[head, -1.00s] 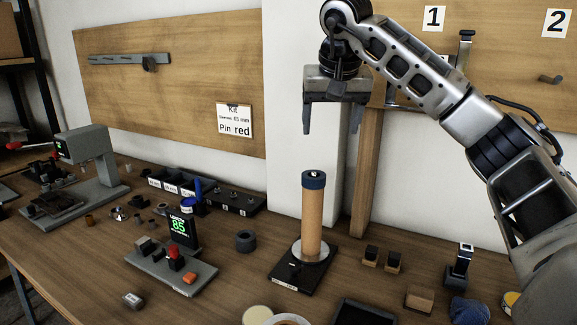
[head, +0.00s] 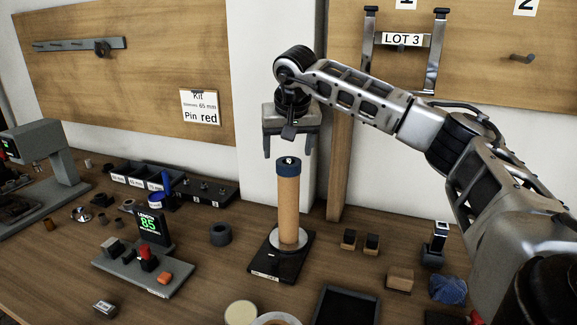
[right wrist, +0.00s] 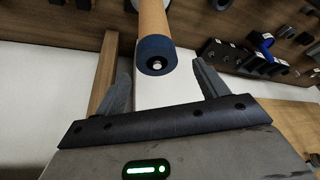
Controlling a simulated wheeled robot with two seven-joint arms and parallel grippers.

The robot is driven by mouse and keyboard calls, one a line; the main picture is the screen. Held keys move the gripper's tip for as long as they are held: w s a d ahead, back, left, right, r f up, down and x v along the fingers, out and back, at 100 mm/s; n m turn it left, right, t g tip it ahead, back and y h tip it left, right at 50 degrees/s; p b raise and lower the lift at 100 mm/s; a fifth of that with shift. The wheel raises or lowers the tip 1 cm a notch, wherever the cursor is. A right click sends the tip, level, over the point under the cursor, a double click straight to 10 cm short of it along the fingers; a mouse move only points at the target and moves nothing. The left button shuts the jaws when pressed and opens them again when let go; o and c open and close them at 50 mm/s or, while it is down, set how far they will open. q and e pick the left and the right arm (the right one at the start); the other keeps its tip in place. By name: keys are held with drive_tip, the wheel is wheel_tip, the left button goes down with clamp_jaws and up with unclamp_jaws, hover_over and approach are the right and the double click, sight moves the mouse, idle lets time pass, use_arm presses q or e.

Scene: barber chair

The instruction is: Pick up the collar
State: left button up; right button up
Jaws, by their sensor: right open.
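The collar appears to be the dark blue ring (head: 288,167) at the top of an upright tan post (head: 288,208), with a pale pin tip in its middle. The post stands on a silver disc and a black base plate (head: 267,264). My right gripper (head: 289,154) is open and empty, pointing down, with its fingertips either side of the post's line just above the collar. In the right wrist view the collar (right wrist: 157,56) lies between and just beyond the open fingers (right wrist: 162,75). My left gripper is not in view.
A dark grey ring (head: 221,234) lies left of the post. A device reading 85 (head: 152,229) stands further left. Small dark-topped blocks (head: 360,241) and a black tray (head: 345,306) are at right and front. A wall and a wooden upright (head: 339,170) stand behind.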

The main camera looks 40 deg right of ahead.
sight(289, 160)
drive_tip(key=x, duration=0.3)
drive_tip(key=shift+s+d+f, duration=0.1)
drive_tip(key=shift+d+f, duration=0.2)
drive_tip(key=shift+f, duration=0.2)
drive_tip(key=c, duration=1.1)
drive_tip(key=shift+r, duration=0.2)
drive_tip(key=shift+r, duration=0.25)
wheel_tip(289, 160, up, 2)
drive_tip(key=shift+r, duration=0.1)
drive_tip(key=s+a+r, duration=0.2)
drive_tip(key=s+r, duration=0.1)
drive_tip(key=s, duration=0.1)
drive_tip(key=s+a+r, duration=0.2)
drive_tip(key=s+r, duration=0.1)
drive_tip(key=s, duration=0.1)
drive_tip(key=s+a+r+b, duration=0.1)
drive_tip(key=s+a+r, duration=0.2)
drive_tip(key=r, duration=0.1)
drive_tip(key=shift+s+a, duration=0.1)
drive_tip(key=shift+s, duration=0.3)
